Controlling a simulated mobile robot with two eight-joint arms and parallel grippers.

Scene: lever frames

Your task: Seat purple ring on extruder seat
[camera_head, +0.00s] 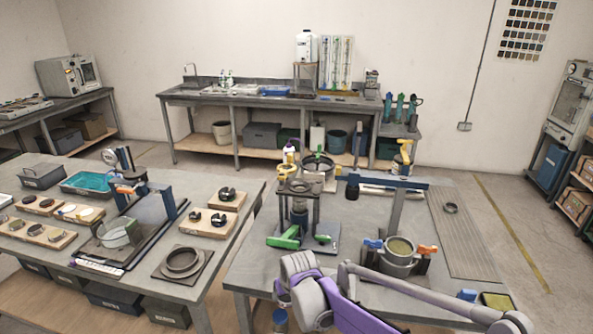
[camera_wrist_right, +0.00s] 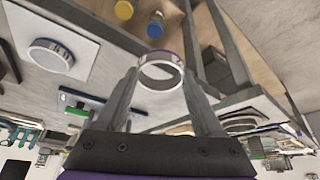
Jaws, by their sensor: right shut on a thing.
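A silvery ring with a purple edge (camera_wrist_right: 161,72) is between the two fingertips of my right gripper (camera_wrist_right: 160,78) in the right wrist view. The gripper is shut on it, and its hollow middle shows. In the head view my purple and grey right arm is at the bottom centre; its fingertips and the ring cannot be made out there. A stand with a round open top (camera_head: 299,186) and green handles (camera_head: 286,239) at its base looks like the extruder. It stands beyond my right arm. Its seat is too small to tell. My left gripper is not in view.
A pot in a clamp with orange and blue handles (camera_head: 398,255) stands right of the stand. A blue crossbar on a post (camera_head: 390,183) rises behind the pot. A ribbed mat (camera_head: 465,235) lies at right. The left table (camera_head: 205,270) holds trays and dark rings.

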